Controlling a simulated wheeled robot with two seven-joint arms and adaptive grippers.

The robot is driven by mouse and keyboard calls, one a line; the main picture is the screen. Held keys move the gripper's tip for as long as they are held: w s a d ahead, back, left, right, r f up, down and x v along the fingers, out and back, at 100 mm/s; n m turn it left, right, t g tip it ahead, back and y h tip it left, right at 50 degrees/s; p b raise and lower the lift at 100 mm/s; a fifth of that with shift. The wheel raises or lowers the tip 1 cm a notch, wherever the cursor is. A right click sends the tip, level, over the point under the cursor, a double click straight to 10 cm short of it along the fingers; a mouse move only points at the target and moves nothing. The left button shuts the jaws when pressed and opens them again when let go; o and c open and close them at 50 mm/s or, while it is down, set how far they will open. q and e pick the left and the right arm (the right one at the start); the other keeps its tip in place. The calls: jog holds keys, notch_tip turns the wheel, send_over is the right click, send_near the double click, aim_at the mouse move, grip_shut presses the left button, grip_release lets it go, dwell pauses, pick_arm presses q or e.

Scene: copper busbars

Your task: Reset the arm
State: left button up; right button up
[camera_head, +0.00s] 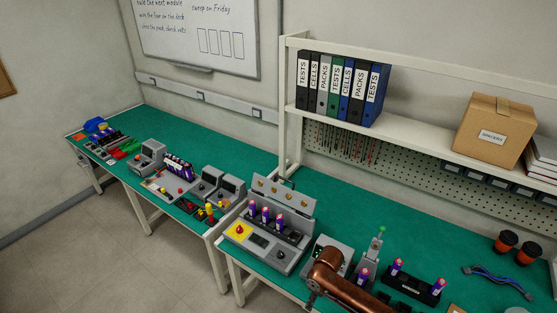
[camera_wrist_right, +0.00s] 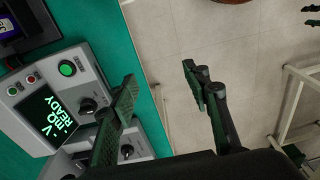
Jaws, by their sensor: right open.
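My right gripper (camera_wrist_right: 158,75) is open in the right wrist view, with its two dark fingers well apart and nothing between them. It hangs by the edge of the green bench top (camera_wrist_right: 140,55), with pale floor tiles showing beyond. One finger overlaps the grey meter (camera_wrist_right: 88,82) in the picture; I cannot tell whether they touch. The meter's screen reads "mΩ READY". In the head view, my copper-coloured right arm (camera_head: 345,291) comes in at the bottom over the bench; its gripper is not clear there. My left gripper is not in view.
A grey case (camera_head: 268,240) with purple cells stands on the bench, left of my arm. A black holder (camera_head: 415,288) with cells is to its right. Two dark cups (camera_head: 517,247) stand at the far right. A shelf (camera_head: 420,137) with binders and a cardboard box (camera_head: 493,131) runs above.

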jog(key=s+a+f+m+t+y, duration=0.1)
jog(key=s+a+f+m+y, duration=0.1)
jog(key=s, duration=0.7)
jog(key=s+d+r+m+t+h, duration=0.15)
jog(key=s+d+m, duration=0.25)
jog(key=s+d, duration=0.7)
jog(key=s+d+r+m+t+h, duration=0.1)
jog(key=s+d+r+m+h, duration=0.3)
jog(key=s+d, duration=0.65)
notch_tip(320, 180, down, 39)
jog(key=s+g+y+b, duration=0.2)
jog(key=b, duration=0.3)
pick_arm(q)
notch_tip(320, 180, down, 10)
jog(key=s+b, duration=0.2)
jog(key=b, duration=0.2)
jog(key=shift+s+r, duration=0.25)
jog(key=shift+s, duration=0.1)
pick_arm(e)
jog(key=s+d+f, duration=0.1)
jog(key=s+f, duration=1.7)
jog(key=f, duration=0.1)
jog(key=shift+s+f+g, duration=0.25)
jog(key=shift+f+g, duration=0.1)
jog(key=shift+f, duration=0.05)
